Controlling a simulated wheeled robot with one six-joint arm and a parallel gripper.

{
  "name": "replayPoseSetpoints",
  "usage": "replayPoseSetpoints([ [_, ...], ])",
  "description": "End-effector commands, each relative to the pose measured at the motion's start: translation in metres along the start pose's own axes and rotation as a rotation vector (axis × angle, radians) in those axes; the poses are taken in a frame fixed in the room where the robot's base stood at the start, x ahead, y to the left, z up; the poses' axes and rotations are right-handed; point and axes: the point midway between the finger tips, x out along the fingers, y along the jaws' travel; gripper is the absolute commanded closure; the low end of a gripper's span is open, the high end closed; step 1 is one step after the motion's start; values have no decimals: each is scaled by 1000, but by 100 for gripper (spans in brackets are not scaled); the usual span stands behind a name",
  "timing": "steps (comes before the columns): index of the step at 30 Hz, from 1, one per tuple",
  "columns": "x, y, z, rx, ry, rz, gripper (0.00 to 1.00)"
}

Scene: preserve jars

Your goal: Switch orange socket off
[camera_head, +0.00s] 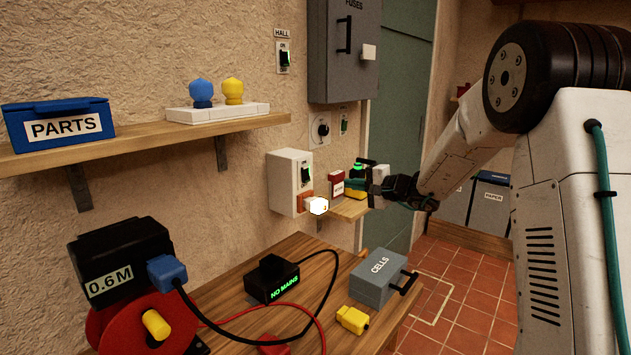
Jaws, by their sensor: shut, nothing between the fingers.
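The orange socket (306,201) sits at the lower front of a white wall box (289,180). A black rocker switch (305,175) is on the face of that box, above the orange part. My gripper (362,188) is to the right of the box, shut and empty, apart from the switch. It is small in this view and partly covers the items on the small shelf behind it. The exact rocker position is too small to tell.
A small wooden shelf (349,210) holds red and yellow items beside my gripper. A grey fuse cabinet (343,50) and a HALL switch (284,57) are above. The table below holds a cable reel (150,325), a black NO MAINS unit (271,279) and a CELLS box (379,278).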

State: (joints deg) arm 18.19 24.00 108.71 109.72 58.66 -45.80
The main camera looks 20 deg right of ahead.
Motion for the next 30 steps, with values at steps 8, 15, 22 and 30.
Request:
replayPoseSetpoints([
  [8,0,0,-1,2,4,-3,100],
  [15,16,1,0,3,0,-2,100],
  [22,62,0,0,2,-1,-2,100],
  [30,115,0,0,3,0,-1,100],
])
